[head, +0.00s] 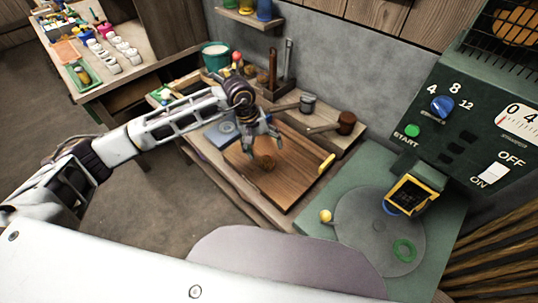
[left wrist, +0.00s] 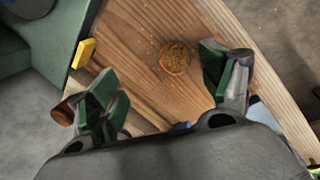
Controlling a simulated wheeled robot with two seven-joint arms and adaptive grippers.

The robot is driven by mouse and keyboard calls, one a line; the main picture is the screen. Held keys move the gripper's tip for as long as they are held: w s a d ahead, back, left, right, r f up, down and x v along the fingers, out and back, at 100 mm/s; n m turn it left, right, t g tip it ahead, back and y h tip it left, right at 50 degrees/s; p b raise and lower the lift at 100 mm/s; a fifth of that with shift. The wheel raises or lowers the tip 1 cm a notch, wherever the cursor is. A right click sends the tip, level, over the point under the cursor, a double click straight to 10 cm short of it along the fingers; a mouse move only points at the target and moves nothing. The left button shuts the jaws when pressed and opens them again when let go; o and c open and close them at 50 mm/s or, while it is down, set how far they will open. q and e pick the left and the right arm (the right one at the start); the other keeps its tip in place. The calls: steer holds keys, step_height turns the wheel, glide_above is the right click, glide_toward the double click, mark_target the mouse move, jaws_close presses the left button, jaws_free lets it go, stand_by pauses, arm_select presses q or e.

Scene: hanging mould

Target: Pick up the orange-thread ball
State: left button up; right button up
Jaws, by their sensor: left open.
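The orange-thread ball (head: 266,162) is a small round brown-orange thing on the wooden board (head: 298,176). In the left wrist view the ball (left wrist: 174,57) shows a brown, rough top and an orange edge, and lies on bare wood. My left gripper (head: 262,138) is open above the board, with its fingers pointing down and close to the ball. In the left wrist view, my left gripper's green-padded fingers (left wrist: 160,72) are spread wide and empty, with the ball beyond them, nearer the right finger. My right gripper is not in view.
A yellow block (head: 326,163) lies at the board's right edge. Pots and a mallet (head: 345,122) stand behind it. A green machine with a round plate (head: 375,235) and a yellow knob (head: 325,215) stands at the right. The board around the ball is clear.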

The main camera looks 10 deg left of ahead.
mark_target(265, 158)
arm_select(q)
steer(key=shift+y, duration=0.6)
steer(key=f, duration=0.2)
steer(key=w+f, duration=0.1)
steer(key=f, duration=0.1)
steer(key=w+a+f, duration=0.1)
steer(key=f, duration=0.2)
steer(key=shift+p, duration=0.4)
steer(key=shift+w+f, duration=0.1)
steer(key=shift+f, duration=0.5)
steer(key=shift+d, duration=0.1)
steer(key=shift+f, duration=0.2)
steer(key=shift+w+d+f+p, duration=0.15)
steer(key=shift+f+p, duration=0.05)
steer(key=shift+f, duration=0.25)
steer(key=shift+w+d+f+p, duration=0.1)
steer(key=shift+d+f+p, duration=0.05)
steer(key=shift+f, duration=0.3)
steer(key=shift+w+d+f, duration=0.1)
steer(key=shift+d+f, duration=0.05)
steer(key=shift+f, duration=0.75)
steer(key=shift+w+d+f, duration=0.1)
steer(key=shift+f, duration=0.5)
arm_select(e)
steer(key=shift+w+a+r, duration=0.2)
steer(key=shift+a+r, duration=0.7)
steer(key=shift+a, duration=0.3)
